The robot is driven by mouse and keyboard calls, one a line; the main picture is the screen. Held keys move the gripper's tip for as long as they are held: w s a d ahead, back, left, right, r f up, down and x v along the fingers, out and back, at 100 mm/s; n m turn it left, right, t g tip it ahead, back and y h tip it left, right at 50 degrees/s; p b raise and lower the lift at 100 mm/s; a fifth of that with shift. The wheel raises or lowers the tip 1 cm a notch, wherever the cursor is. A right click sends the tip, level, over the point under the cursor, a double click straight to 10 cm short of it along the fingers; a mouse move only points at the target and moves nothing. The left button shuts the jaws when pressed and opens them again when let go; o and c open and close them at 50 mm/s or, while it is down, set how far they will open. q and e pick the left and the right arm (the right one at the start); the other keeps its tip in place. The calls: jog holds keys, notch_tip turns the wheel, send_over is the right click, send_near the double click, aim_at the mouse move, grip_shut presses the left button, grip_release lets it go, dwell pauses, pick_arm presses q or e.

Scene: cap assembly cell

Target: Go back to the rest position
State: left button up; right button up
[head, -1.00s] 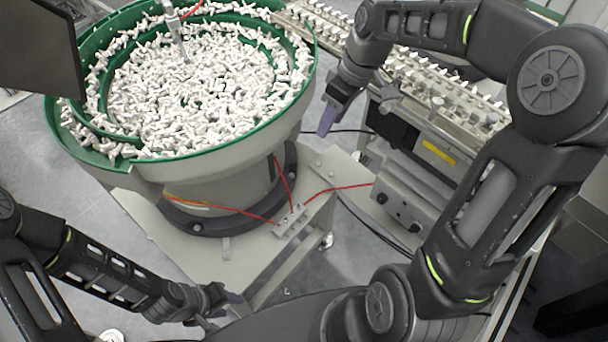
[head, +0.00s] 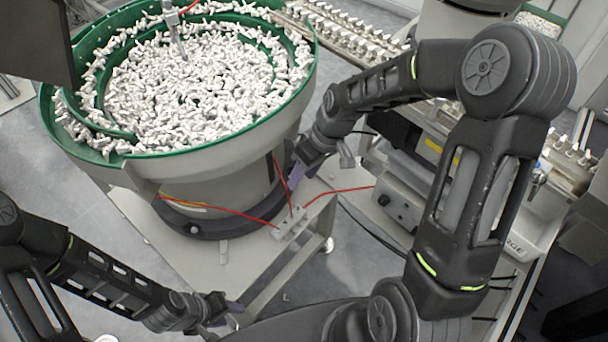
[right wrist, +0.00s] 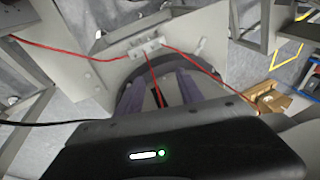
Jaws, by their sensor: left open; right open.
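My right gripper (head: 296,166) is open and empty, in front of the feeder bowl's right side in the head view. My left gripper (head: 225,312) is low at the bottom left of the head view, near the front of the feeder's stand. It is open, and no object shows in it. Its fingertips are small and partly hidden by my own body.
A green-rimmed feeder bowl (head: 230,143) full of white caps stands at the upper left on a metal stand (head: 262,262). A linear rail with white parts (head: 345,35) runs behind my right arm. Red tubes (head: 340,190) cross the stand near my right gripper. A dark panel (head: 35,40) hangs at upper left.

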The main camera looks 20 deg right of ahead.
dwell(0.6)
jog(key=a+f+m+t, duration=0.3)
jog(key=a+f+m, duration=0.2)
jog(key=f, duration=0.4)
jog(key=s+a+f+g, duration=0.1)
jog(key=s+a+f, duration=0.3)
jog(key=s, duration=0.5)
jog(key=s+a+f+g, duration=0.2)
jog(key=s+a+f, duration=0.2)
jog(key=s, duration=0.5)
notch_tip(320, 180, down, 3)
jog(key=shift+s+a+r+m+g+y, duration=0.15)
jog(key=shift+s+a+m+g+y, duration=0.15)
jog(key=shift+s+m, duration=0.1)
jog(key=shift+w, duration=0.1)
